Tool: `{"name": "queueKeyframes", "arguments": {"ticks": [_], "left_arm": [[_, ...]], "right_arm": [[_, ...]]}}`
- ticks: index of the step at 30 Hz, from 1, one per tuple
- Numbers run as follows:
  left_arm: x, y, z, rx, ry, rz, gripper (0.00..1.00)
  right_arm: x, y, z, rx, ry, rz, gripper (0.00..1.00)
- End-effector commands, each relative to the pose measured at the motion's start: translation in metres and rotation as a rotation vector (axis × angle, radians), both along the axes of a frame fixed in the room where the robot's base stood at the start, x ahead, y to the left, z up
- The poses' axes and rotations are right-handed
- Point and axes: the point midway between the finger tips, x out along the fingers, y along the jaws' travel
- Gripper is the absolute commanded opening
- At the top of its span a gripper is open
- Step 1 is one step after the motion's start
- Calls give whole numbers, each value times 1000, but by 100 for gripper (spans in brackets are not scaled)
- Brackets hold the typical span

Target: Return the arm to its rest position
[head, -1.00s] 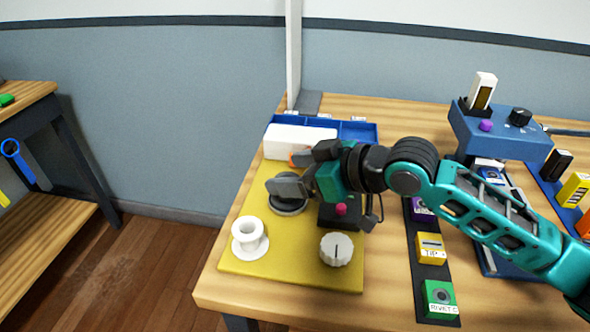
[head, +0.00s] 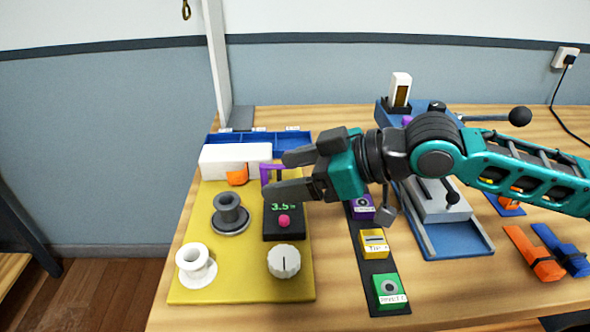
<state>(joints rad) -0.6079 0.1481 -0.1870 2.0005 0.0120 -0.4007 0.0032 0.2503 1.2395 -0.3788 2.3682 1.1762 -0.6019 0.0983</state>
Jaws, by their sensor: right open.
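My right gripper (head: 283,174) is open above the yellow mat (head: 195,273), with its arm reaching in from the right. A purple strap-like piece (head: 272,170) shows between or just behind its fingers; I cannot tell whether they touch it. Below the gripper is a black device (head: 284,230) with a green readout that looks like 3.5 and a pink knob (head: 284,221). A dark grey spool (head: 230,214) stands upright left of it. My left gripper is not in view.
A blue tray (head: 290,141) is behind. Purple, yellow and green blocks (head: 389,290) line a black strip. Blue equipment (head: 461,241) lies under the arm. Orange and blue straps lie at right.

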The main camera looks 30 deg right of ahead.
Motion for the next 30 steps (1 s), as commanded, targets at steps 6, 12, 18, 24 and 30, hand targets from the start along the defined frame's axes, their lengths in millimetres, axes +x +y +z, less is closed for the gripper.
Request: {"name": "queueKeyframes", "arguments": {"ticks": [6,12,18,24,30], "left_arm": [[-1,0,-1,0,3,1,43],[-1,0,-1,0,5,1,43],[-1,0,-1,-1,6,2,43],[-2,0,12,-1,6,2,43],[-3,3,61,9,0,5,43]], "right_arm": [[-5,-4,3,-1,0,3,75],[-5,-4,4,0,0,2,75],[-5,-4,4,0,0,2,75],[-5,-4,17,-1,-1,3,75],[-5,-4,72,-1,-1,3,75]]}}
